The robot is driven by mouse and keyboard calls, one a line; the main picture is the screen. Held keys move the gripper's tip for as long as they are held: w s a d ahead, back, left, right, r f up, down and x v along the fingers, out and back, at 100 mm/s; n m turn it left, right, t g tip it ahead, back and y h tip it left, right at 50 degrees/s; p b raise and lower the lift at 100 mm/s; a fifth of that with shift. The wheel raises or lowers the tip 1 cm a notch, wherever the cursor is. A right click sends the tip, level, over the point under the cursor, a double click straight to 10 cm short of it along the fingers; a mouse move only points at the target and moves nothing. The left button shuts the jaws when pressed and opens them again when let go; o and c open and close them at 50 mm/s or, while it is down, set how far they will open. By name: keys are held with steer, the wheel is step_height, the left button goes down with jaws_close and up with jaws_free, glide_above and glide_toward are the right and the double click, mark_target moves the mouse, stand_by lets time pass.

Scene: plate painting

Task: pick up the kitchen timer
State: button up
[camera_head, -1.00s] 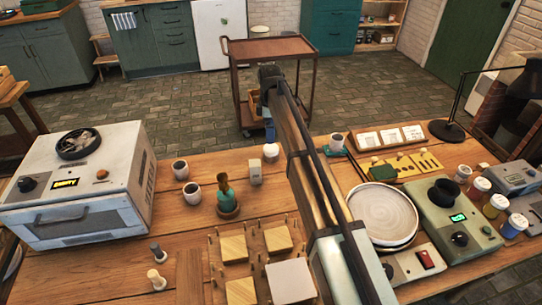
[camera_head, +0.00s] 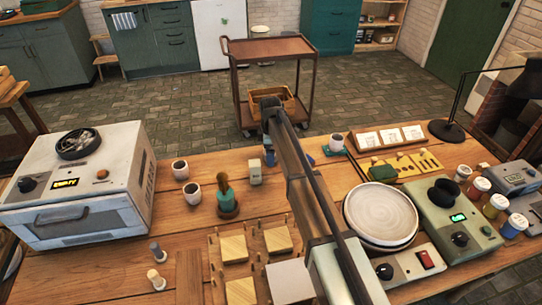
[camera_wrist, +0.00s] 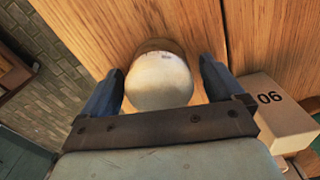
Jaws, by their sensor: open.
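A cream, rounded thing with a brown base, which looks like the kitchen timer (camera_wrist: 160,84), stands on the wooden table in the wrist view. My gripper (camera_wrist: 161,92) is open, with one blue finger on each side of it. Small gaps seem to show between the fingers and its sides; I cannot tell whether either touches. In the head view my gripper (camera_head: 270,157) is low at the table's far edge and hides the timer.
A cream block marked 06 (camera_wrist: 283,112) stands close to the right finger; it also shows in the head view (camera_head: 255,172). Plates (camera_head: 380,213) lie to the right.

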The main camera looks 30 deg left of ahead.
steer(key=c, duration=1.2)
